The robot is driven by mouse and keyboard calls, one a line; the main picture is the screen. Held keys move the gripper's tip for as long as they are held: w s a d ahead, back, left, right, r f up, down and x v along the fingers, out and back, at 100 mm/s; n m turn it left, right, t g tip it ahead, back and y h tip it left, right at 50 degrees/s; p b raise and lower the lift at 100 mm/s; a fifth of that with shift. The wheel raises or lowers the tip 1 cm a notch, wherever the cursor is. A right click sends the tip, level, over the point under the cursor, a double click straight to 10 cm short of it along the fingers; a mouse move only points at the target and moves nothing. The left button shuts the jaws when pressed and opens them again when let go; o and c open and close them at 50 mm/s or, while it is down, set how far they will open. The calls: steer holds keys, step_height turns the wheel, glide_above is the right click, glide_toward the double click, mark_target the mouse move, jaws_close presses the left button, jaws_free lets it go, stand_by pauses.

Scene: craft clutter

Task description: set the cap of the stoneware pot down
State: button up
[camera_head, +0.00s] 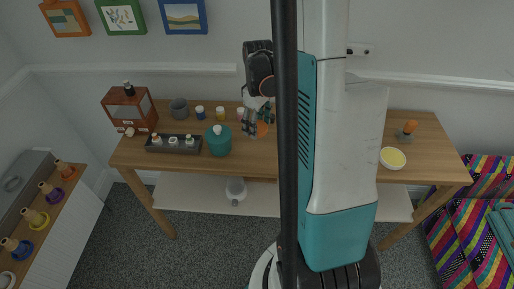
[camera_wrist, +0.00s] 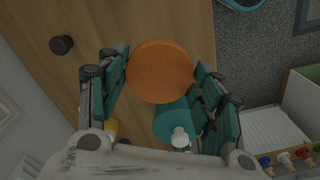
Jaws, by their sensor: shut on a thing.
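My gripper (camera_head: 258,122) is shut on an orange round cap (camera_head: 262,130), held above the table top. In the wrist view the cap (camera_wrist: 160,70) is a flat orange disc between the two fingers of my gripper (camera_wrist: 158,82). The height of the cap over the wood is hard to tell. A teal pot (camera_head: 218,145) with a pale top stands on the table to the left of my gripper; it shows in the wrist view too (camera_wrist: 172,118), partly hidden. I cannot tell which vessel is the stoneware pot.
A brown cabinet (camera_head: 130,108) is at the left end. A yellow-filled bowl (camera_head: 392,158) is at right. My column hides the middle.

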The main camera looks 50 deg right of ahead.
mark_target(257, 150)
step_height(257, 150, down, 10)
steer(key=b, duration=0.3)
steer(key=shift+f, duration=0.15)
steer(key=o, duration=1.3)
steer(key=shift+f, duration=0.1)
step_height(257, 150, up, 12)
steer(key=p, duration=0.4)
steer(key=shift+d, duration=0.1)
